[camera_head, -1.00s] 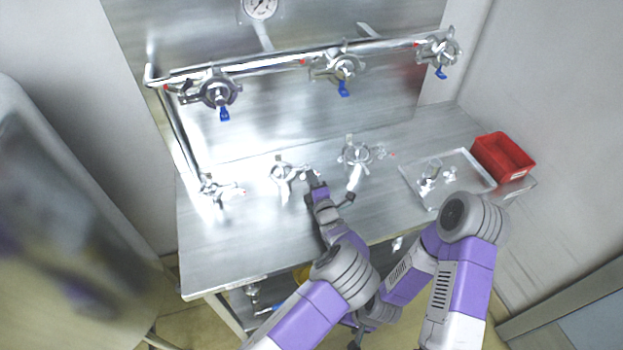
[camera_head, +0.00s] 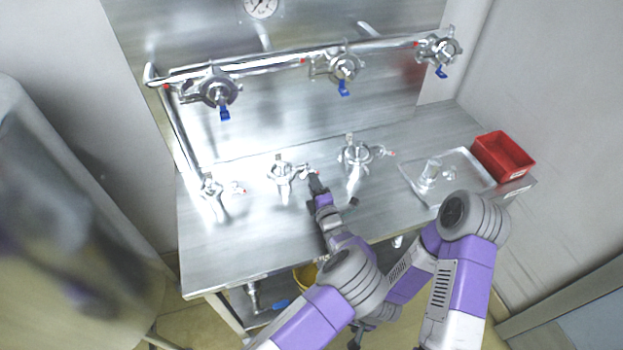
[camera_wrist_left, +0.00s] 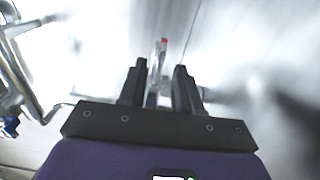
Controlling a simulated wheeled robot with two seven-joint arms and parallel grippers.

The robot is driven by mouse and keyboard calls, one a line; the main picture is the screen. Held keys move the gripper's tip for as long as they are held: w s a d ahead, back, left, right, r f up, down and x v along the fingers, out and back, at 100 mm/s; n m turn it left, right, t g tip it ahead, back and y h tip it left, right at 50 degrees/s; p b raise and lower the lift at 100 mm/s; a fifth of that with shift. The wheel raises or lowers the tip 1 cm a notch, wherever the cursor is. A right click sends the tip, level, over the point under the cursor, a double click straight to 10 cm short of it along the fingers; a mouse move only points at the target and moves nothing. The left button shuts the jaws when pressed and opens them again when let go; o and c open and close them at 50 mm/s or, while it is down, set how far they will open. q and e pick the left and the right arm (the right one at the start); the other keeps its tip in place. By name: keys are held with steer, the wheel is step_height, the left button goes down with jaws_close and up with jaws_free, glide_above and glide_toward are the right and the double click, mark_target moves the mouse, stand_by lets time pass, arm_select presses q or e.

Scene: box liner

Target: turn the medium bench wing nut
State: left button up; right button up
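Three silver clamp fittings stand on the steel bench: a left one (camera_head: 212,190), a middle one (camera_head: 283,172) and a right one (camera_head: 357,156). The middle one's side screw ends in a small red-tipped part (camera_head: 315,172), probably its wing nut. My left gripper (camera_head: 316,182) is right at that end. In the left wrist view, my left gripper (camera_wrist_left: 160,85) has its two dark fingers apart, with a thin metal part with a red tip (camera_wrist_left: 163,43) between them. Gaps show beside it; contact is unclear. My right gripper (camera_head: 355,340) is low at the bottom edge, mostly hidden.
A pipe (camera_head: 270,64) with several larger clamps and blue handles runs along the back panel. A clear tray (camera_head: 470,190) holding small items and a red bin (camera_head: 503,157) are at the right. The bench front left is clear.

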arm_select(q)
steer(key=v, duration=0.5)
stand_by(0.4)
